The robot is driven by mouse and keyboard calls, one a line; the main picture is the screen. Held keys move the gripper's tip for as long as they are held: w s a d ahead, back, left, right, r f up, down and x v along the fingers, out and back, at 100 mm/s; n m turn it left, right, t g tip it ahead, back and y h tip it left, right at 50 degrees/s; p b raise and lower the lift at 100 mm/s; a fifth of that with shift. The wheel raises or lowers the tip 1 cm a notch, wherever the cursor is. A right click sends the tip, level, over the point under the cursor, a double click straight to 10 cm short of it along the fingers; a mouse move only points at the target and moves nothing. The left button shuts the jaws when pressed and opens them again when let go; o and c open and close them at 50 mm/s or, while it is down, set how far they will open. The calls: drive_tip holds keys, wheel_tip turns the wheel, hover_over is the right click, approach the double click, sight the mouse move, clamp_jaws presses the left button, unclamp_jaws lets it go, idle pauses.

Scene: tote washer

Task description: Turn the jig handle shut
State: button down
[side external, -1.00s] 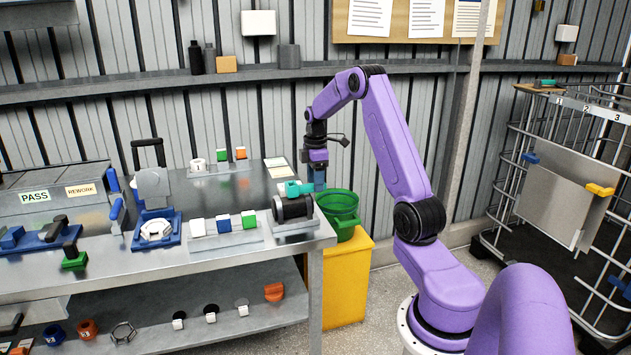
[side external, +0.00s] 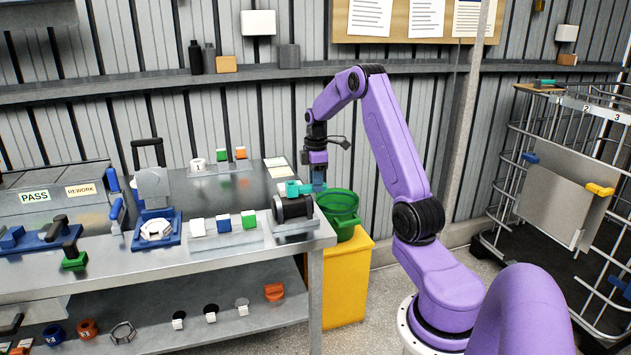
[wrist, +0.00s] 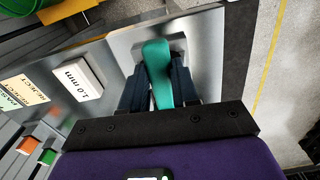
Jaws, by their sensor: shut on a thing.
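A teal handle (side external: 296,188) sits on top of a black cylindrical fixture (side external: 292,209) on a grey plate at the right end of the bench. In the wrist view the teal handle (wrist: 158,68) lies lengthwise between my two dark fingers. My gripper (side external: 319,185) points down at the handle's right end, and in the wrist view it (wrist: 160,76) is shut on the handle, one finger on each side. The fixture's body is mostly hidden there beneath the handle and fingers.
A green bin (side external: 341,203) above a yellow container (side external: 346,285) stands just right of the bench end. Colored blocks in a tray (side external: 225,241) lie left of the fixture. A white block marked 1.0 mm (wrist: 76,80) is close by in the wrist view.

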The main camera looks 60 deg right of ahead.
drive_tip(key=a+m, duration=1)
drive_tip(key=m, duration=0.7)
drive_tip(key=shift+w, duration=0.2)
drive_tip(key=shift+w+a, duration=0.1)
drive_tip(key=shift+a, duration=0.05)
idle(0.4)
drive_tip(key=c, duration=0.8)
unclamp_jaws()
drive_tip(key=shift+c, duration=0.2)
wheel_tip(320, 180, up, 18)
drive_tip(key=shift+f, duration=0.25)
